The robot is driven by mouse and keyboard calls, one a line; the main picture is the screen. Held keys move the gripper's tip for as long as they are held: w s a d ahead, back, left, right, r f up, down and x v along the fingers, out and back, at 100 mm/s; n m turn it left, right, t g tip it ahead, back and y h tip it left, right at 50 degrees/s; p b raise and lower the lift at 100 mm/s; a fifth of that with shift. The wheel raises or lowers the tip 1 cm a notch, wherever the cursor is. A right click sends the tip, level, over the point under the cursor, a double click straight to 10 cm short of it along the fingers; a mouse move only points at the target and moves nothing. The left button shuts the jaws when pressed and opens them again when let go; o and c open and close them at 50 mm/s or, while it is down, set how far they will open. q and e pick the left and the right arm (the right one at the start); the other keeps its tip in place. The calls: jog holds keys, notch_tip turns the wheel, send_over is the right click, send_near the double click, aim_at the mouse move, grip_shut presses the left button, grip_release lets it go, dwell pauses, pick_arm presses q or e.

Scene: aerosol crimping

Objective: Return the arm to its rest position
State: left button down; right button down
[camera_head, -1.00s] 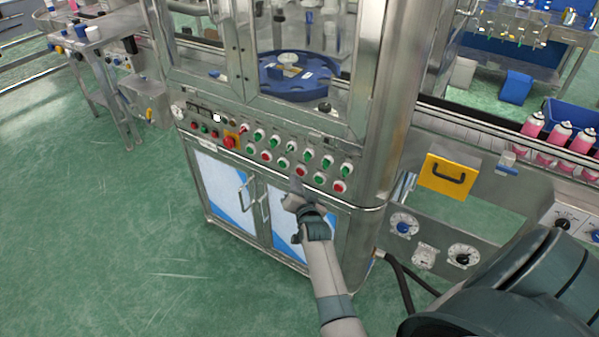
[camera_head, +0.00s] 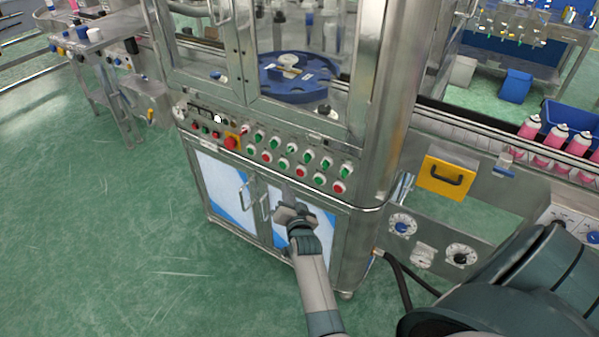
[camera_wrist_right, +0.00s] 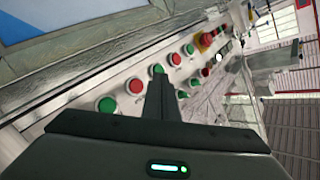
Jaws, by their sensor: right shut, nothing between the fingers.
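My right arm reaches in from the bottom of the head view. Its gripper (camera_head: 288,208) is in front of the cabinet doors, below the button panel (camera_head: 262,150). The fingers are shut with nothing between them. In the right wrist view the shut fingers (camera_wrist_right: 160,88) point toward the rows of green and red buttons (camera_wrist_right: 135,86). They overlap the panel in the picture; a gap to it cannot be measured there. My left gripper is not in view.
The steel crimping machine (camera_head: 395,95) has glass doors with a blue turntable (camera_head: 298,82) inside. Pink cans (camera_head: 555,138) stand on the conveyor at right. A yellow panel with a handle (camera_head: 446,177) is below it. Open green floor (camera_head: 100,240) lies to the left.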

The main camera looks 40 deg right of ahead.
jog(key=shift+a, duration=0.1)
dwell(0.7)
